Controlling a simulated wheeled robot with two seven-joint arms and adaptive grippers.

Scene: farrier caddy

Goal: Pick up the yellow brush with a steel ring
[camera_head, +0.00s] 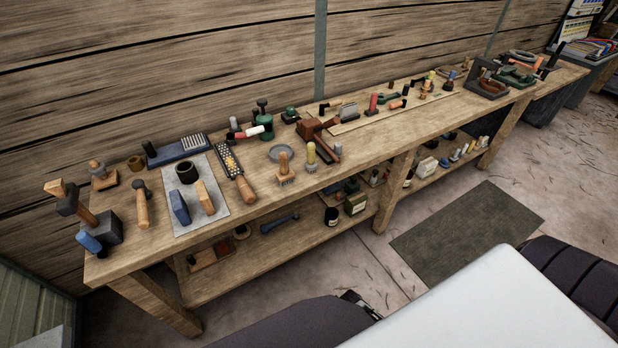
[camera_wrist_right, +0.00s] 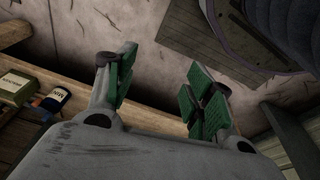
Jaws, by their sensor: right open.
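A small upright brush with a yellow handle (camera_head: 311,151) stands on the workbench (camera_head: 365,150), near its front edge and left of the middle in the head view. It looks like the yellow brush; a steel ring on it is too small to make out. A similar brush with a tan wooden handle (camera_head: 284,163) stands just to its left. My right gripper (camera_wrist_right: 162,68) shows in the right wrist view, with its green-padded fingers apart and nothing between them. It is away from the brush. My left gripper does not show clearly in either view.
A brown hammer-like tool (camera_head: 318,133) lies close behind and right of the yellow brush, and a round grey dish (camera_head: 281,149) is behind it. A rasp (camera_head: 236,172) lies farther left. The lower shelf (camera_head: 272,245) holds bottles and tools. A dark mat (camera_head: 467,232) covers open floor.

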